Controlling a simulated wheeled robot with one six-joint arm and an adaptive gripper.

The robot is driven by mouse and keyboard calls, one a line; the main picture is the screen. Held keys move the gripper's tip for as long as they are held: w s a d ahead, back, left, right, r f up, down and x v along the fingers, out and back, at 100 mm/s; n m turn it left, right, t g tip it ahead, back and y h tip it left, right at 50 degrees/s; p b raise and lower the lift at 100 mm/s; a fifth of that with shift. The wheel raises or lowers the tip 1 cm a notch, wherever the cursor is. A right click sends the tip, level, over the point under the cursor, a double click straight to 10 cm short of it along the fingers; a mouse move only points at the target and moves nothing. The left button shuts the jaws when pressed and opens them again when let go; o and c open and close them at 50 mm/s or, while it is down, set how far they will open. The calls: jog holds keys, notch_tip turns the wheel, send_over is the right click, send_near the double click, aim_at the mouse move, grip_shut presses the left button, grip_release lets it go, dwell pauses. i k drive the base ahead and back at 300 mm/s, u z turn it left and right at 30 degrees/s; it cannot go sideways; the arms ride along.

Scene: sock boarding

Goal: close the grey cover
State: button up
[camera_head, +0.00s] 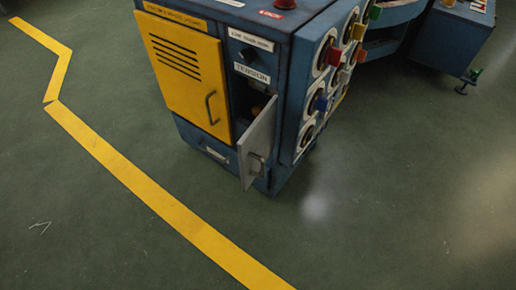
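The grey cover (257,146) is a small flat panel with a handle on its outer face, on the front of a blue machine cabinet (301,75). It stands open, swung out toward the viewer. A dark opening (254,100) shows beside it, with a small orange-brown thing inside that is too dim to make out. My gripper is not in this view.
A closed yellow door (184,72) with vents and a handle is left of the opening. Coloured knobs (335,57) stick out on the cabinet's right side. Green floor (400,200) in front is clear, crossed by a yellow line (150,187).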

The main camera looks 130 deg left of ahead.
aim_at(256, 146)
jog(key=u, duration=2.75)
jog(key=k, duration=0.85)
jog(key=u, duration=0.95)
jog(key=i, duration=0.5)
